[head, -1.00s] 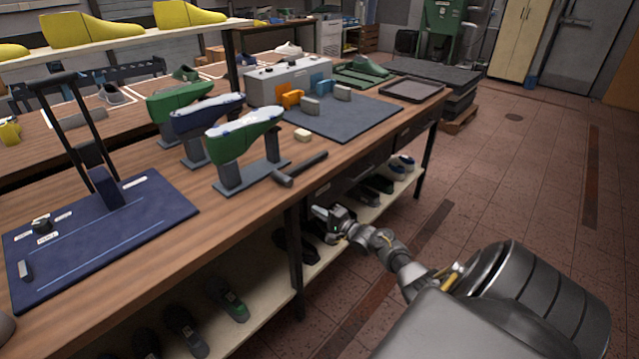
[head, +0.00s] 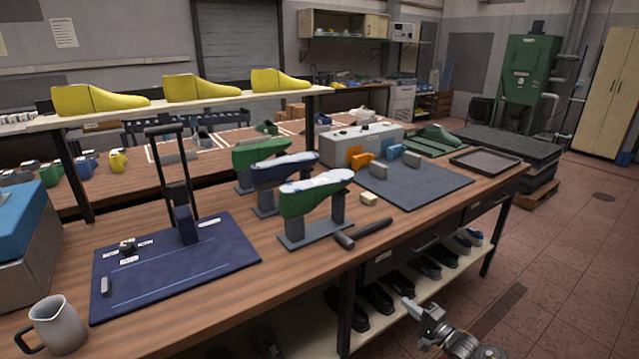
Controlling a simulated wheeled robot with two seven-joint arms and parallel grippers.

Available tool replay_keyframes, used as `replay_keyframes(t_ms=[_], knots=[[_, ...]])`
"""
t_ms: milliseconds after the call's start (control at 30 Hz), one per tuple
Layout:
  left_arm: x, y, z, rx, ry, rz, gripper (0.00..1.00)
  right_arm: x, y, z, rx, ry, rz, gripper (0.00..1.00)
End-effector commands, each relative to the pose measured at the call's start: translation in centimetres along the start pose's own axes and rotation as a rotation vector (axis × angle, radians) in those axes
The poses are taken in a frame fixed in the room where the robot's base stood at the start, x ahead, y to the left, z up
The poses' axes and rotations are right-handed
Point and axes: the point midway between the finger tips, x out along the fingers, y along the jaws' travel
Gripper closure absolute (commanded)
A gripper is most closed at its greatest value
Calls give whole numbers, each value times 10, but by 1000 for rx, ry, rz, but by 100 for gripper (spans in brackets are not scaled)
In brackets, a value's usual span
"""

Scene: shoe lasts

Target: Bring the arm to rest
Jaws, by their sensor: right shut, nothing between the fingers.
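My right gripper (head: 416,311) shows at the bottom of the head view, in front of the workbench's lower shelf and below the bench top. It is shut, with nothing held in it. Part of my right arm shows behind it, running down to the bottom edge of the picture. My left gripper and left arm are not in view.
The wooden workbench (head: 240,318) carries shoe lasts on stands (head: 312,200), a hammer (head: 362,232), a blue mat with a lever (head: 170,275) and a metal jug (head: 58,325). Shoes (head: 375,295) line its lower shelf (head: 400,312). The tiled floor (head: 560,290) at right is clear.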

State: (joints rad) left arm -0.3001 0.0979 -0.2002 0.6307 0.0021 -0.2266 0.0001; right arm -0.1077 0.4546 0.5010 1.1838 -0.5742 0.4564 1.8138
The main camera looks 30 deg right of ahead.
Motion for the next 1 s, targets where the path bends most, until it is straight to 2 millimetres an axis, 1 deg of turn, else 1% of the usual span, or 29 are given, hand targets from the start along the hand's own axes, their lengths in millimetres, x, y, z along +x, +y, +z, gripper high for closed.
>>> replay_keyframes(t_ms=[167,233,267,333,367,400,467,500,567,600,667,700,767,800,867,900,967,1000], knots=[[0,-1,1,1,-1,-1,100,0,0,0,-8,0,0,100],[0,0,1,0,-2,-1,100,0,1,0,-51,1,4,100],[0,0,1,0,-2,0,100,0,2,-1,-85,4,11,100],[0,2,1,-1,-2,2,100,-1,8,-6,-210,19,42,100],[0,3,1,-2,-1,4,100,-2,14,-11,-281,34,71,100],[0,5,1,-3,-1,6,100,-5,28,-16,-387,49,122,100],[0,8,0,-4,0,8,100,-12,61,-17,-559,52,231,100],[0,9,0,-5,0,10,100,-21,91,-12,-675,35,322,100],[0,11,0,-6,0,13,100,-38,138,1,-830,-19,456,100],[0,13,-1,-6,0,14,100,-52,166,11,-918,-66,537,100],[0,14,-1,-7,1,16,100,-76,206,29,-1031,-151,645,100],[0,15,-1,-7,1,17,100,-93,231,42,-1098,-216,712,100],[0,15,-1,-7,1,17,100,-120,266,64,-1187,-325,800,100],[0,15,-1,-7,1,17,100,-140,287,80,-1239,-403,852,100],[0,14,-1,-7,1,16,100,-172,316,105,-1306,-525,921,100],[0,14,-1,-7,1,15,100,-194,333,122,-1345,-610,959,100],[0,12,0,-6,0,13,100,-229,357,149,-1392,-741,1009,100],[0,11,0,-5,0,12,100,-252,369,167,-1419,-826,1034,100]])
